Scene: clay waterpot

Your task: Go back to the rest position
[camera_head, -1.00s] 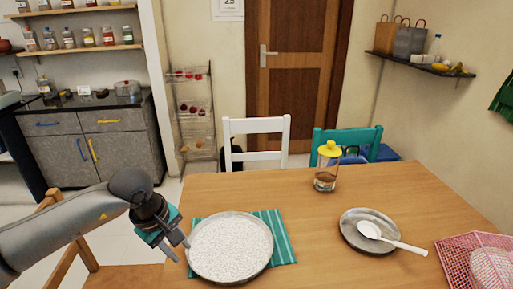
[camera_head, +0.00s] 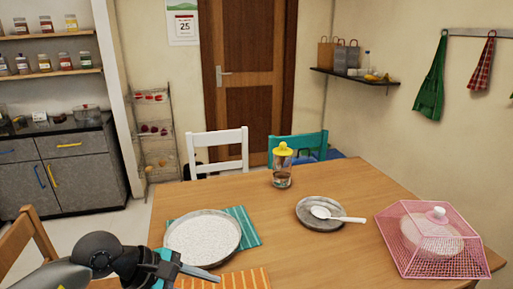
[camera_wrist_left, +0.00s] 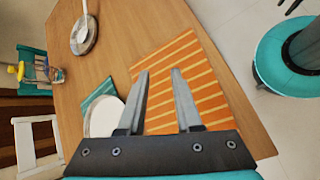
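My left gripper (camera_head: 190,268) is low in the head view, near the table's front left edge, by the orange striped mat (camera_head: 240,280). In the left wrist view its two fingers (camera_wrist_left: 160,74) are apart with nothing between them, above the orange striped mat (camera_wrist_left: 188,85). The arm reaches in from the lower left. My right gripper is in neither view.
The wooden table (camera_head: 300,260) holds a round plate of white grains (camera_head: 203,237) on a teal mat (camera_head: 243,226), a yellow-topped jar (camera_head: 282,168), a grey plate (camera_head: 306,220) with a white spoon (camera_head: 340,217), and a pink mesh cover (camera_head: 430,245).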

